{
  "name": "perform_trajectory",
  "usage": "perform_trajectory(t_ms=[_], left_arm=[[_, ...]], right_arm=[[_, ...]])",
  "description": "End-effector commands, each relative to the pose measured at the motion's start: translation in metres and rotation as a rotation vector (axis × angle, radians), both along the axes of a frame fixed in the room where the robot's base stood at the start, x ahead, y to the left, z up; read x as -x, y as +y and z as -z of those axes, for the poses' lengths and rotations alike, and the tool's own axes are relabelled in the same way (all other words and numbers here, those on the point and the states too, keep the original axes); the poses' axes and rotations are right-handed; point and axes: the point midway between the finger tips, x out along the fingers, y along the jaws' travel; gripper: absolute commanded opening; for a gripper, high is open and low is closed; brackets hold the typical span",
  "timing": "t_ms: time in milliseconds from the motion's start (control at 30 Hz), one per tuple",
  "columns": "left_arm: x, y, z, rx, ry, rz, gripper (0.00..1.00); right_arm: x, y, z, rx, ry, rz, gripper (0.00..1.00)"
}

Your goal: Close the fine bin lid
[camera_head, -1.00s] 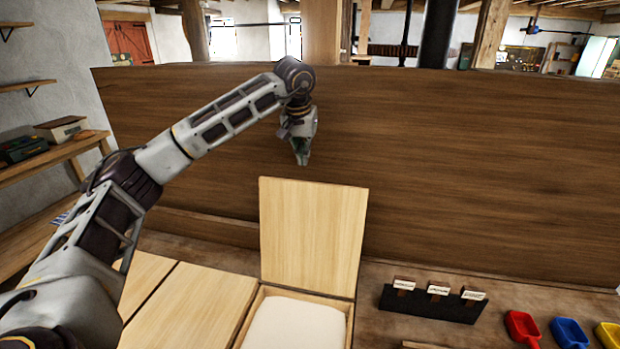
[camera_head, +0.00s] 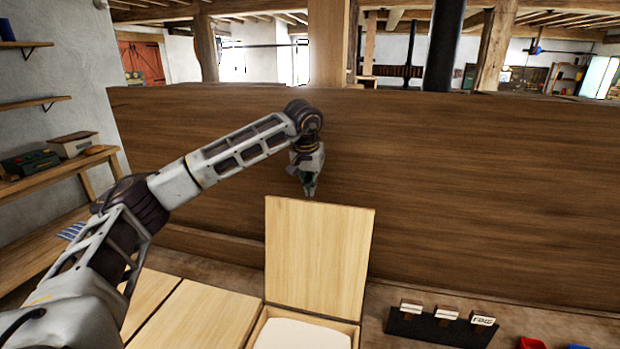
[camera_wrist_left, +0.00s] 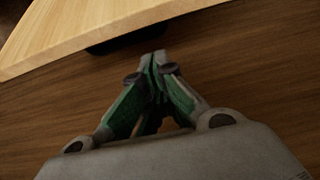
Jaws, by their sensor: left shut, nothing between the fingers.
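The raised wooden lid (camera_head: 318,255) stands upright at the back of an open bin (camera_head: 258,326) holding white, flour-like contents (camera_head: 300,334). My left gripper (camera_head: 310,194) points down just above the lid's top edge, left of its middle, and appears to be on the far side near the wooden panel. It is shut and empty. In the left wrist view the shut fingertips (camera_wrist_left: 153,58) are close to the pale lid edge (camera_wrist_left: 90,25), with a dark part under it. I cannot tell whether they touch. My right gripper is not in view.
Two closed wooden lids (camera_head: 198,314) lie left of the open bin. A tall wooden panel (camera_head: 480,190) stands behind. A black holder with small labelled cards (camera_head: 440,326) and a red scoop (camera_head: 531,343) are at right. Shelves (camera_head: 60,165) line the left wall.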

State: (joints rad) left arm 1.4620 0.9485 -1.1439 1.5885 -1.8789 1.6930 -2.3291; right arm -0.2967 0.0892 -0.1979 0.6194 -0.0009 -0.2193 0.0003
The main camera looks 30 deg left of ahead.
Motion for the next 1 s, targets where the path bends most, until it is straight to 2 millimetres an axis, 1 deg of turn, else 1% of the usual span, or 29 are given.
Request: perform_trajectory(t_ms=[33, 200, 400, 533, 667, 1000], left_arm=[[-0.002, 0.001, 0.007, -0.001, 0.002, -0.001, 0.0], [-0.008, 0.003, 0.027, 0.001, 0.002, -0.001, 0.0], [-0.014, 0.004, 0.044, 0.0, 0.001, 0.0, 0.0], [-0.016, 0.004, 0.049, 0.0, 0.0, 0.0, 0.0], [-0.016, 0.004, 0.051, 0.0, 0.0, 0.0, 0.0], [-0.016, 0.004, 0.05, -0.001, -0.002, 0.0, 0.0]], right_arm=[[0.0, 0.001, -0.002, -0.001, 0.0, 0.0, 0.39], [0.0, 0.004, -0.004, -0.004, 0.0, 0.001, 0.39], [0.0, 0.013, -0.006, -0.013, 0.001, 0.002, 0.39], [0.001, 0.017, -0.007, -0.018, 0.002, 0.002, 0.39], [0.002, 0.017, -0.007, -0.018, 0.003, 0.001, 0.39], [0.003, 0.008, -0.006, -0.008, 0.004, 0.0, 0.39]])
